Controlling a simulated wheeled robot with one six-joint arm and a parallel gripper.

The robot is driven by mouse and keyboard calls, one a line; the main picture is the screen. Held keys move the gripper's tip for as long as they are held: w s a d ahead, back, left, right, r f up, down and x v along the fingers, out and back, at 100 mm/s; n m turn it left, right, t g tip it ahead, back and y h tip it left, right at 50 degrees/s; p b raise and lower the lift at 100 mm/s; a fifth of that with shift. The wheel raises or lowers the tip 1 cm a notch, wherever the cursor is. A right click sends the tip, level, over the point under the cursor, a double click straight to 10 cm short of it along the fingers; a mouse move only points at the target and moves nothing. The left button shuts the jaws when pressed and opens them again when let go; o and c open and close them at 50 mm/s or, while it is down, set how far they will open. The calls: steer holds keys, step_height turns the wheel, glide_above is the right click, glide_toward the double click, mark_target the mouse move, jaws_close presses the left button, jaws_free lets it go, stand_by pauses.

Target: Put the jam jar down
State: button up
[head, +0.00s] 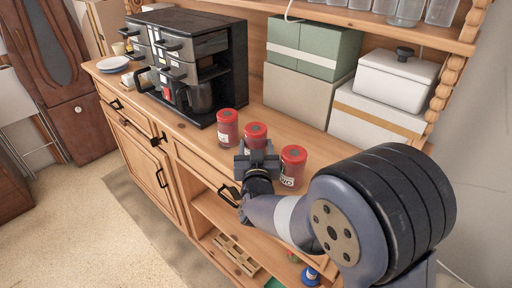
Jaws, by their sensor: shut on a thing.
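Three red-lidded jam jars are at the front of the wooden dresser top. The middle jar (255,133) is directly beyond my gripper (257,158), which is shut on it and hides its lower part. I cannot tell whether this jar's base touches the dresser top. Another jar (227,128) stands upright to the left and slightly farther back. A third jar (292,166) stands to the right, nearer the front edge, with part of a label showing.
A black coffee machine (213,50) with a glass pot stands left of the jars. Green and beige boxes (300,92) and a white lidded box (396,78) are behind. A plate (112,64) and cups are at the far left. Bare wood (198,138) shows left of the jars.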

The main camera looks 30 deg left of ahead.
steer(key=shift+f, duration=0.15)
steer(key=o, duration=1.2)
steer(key=shift+o, duration=0.2)
steer(key=shift+p, duration=0.45)
